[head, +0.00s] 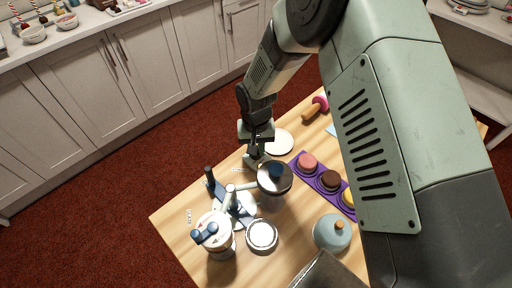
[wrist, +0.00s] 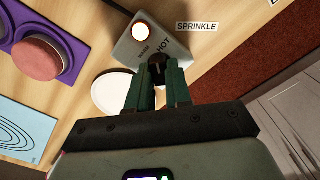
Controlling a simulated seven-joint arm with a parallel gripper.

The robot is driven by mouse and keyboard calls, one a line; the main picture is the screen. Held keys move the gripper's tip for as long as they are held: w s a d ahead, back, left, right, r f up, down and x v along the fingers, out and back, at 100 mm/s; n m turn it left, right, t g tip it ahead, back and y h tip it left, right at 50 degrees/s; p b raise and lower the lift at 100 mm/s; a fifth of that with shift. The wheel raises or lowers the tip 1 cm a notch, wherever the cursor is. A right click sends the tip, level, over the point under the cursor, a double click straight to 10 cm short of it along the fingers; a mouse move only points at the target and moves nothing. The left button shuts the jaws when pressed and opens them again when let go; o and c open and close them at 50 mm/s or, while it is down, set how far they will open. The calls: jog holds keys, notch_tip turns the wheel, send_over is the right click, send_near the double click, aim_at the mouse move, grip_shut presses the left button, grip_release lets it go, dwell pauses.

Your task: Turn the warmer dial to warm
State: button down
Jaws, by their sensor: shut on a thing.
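The warmer is a small grey box (wrist: 172,38) at the top middle of the wrist view, with a glowing round lamp (wrist: 143,32). In the head view my gripper (head: 256,150) points down at the box (head: 257,160) near the table's far edge.
A white disc (wrist: 112,92) lies beside the warmer. A purple tray (head: 312,172) holds several coloured cakes. Turntable gear with blue knobs (head: 208,232), a lidded pot (head: 275,177) and a blue-grey dome (head: 332,233) stand nearby. A "SPRINKLE" label (wrist: 197,26) lies right of the warmer.

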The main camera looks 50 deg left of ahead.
jog(key=n, duration=0.3)
jog(key=shift+n, duration=2.2)
jog(key=c, duration=1)
grip_release()
jog(key=shift+c, duration=0.2)
notch_tip(320, 180, up, 11)
jog(key=shift+f, duration=0.1)
